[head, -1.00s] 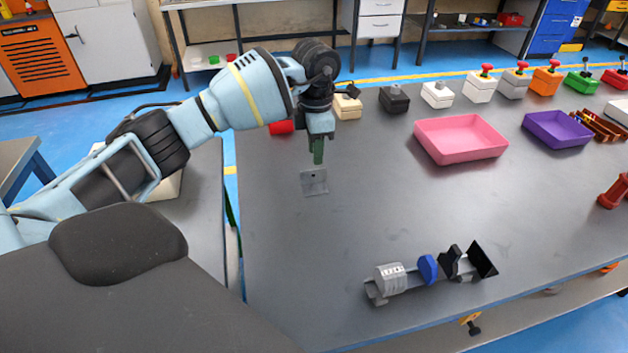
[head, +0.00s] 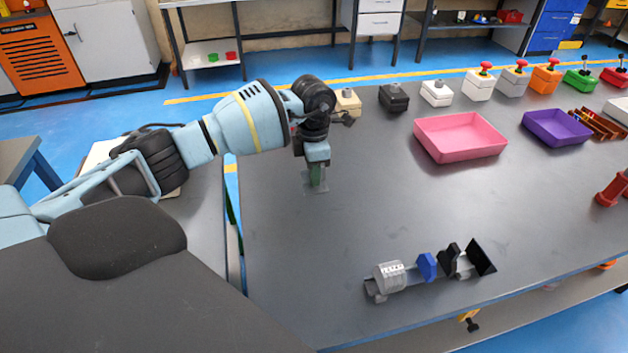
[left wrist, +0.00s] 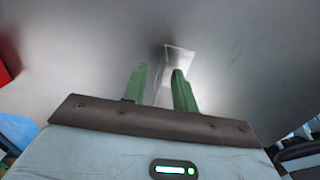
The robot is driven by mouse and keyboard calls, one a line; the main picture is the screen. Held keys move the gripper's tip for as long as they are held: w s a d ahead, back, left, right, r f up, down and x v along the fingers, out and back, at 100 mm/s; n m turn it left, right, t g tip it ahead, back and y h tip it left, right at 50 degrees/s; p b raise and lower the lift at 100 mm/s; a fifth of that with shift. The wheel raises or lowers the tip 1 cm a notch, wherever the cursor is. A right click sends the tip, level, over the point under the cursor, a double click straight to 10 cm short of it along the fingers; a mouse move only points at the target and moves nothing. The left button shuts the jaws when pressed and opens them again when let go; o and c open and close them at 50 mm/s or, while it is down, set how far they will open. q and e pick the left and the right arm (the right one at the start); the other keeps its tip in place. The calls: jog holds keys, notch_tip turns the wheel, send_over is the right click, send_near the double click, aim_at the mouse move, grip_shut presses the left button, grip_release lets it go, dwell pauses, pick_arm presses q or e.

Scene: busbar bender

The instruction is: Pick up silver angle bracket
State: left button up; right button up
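The silver angle bracket (left wrist: 180,62) is on the grey table, and its flat plate shows between and beyond my left fingers in the left wrist view. In the head view the bracket (head: 308,187) is mostly hidden behind my left gripper (head: 317,182). My left gripper points down over it. Its two green fingers also show in the left wrist view (left wrist: 159,76), spread apart with the bracket between their tips. I cannot tell whether either finger touches it. My right gripper is not in view.
A pink tray (head: 460,154) and a purple tray (head: 556,139) stand to the right. A fixture (head: 391,278) with grey, blue and black parts sits near the front edge. Several button boxes (head: 436,94) line the back. The table's middle is clear.

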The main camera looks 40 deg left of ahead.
pick_arm(q)
grip_shut()
jog(key=shift+r, duration=0.1)
jog(key=shift+r, duration=0.55)
notch_tip(320, 180, up, 2)
jog(key=shift+w+r, duration=0.1)
jog(key=shift+r, duration=0.1)
jog(key=d, duration=0.5)
jog(key=d+b, duration=0.1)
jog(key=d, duration=0.3)
jog(key=d+r, duration=0.1)
jog(key=d, duration=0.4)
jog(key=shift+s+d+b, duration=0.3)
jog(key=shift+s+b, duration=0.05)
jog(key=shift+s, duration=0.05)
jog(key=shift+d+r, duration=0.2)
jog(key=shift+d, duration=0.5)
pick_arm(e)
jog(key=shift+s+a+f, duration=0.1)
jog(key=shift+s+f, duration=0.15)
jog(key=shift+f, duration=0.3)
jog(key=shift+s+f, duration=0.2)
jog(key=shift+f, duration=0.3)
